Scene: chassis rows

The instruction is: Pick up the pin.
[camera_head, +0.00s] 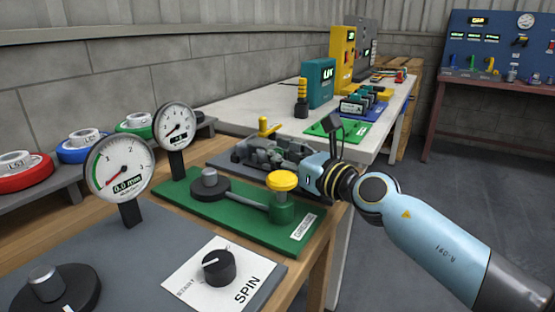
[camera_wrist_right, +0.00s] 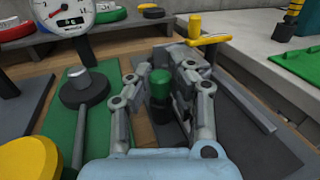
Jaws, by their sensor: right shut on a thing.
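The pin (camera_wrist_right: 160,84) has a green top and a dark lower part. It stands between the fingers of my right gripper (camera_wrist_right: 164,76) in the right wrist view. The gripper is shut on it. Its lower end is partly hidden, so I cannot tell whether it touches the surface below. In the head view my right gripper (camera_head: 272,151) reaches left over a dark grey plate, and its fingers hide the pin. My left gripper is not in view.
A yellow-handled clamp (camera_head: 267,128) stands just behind my right gripper. A green base (camera_head: 236,219) with a yellow knob (camera_head: 283,181) lies in front. Two gauges (camera_head: 120,166) stand to the left. A green mat (camera_head: 338,133) lies on the white table beyond.

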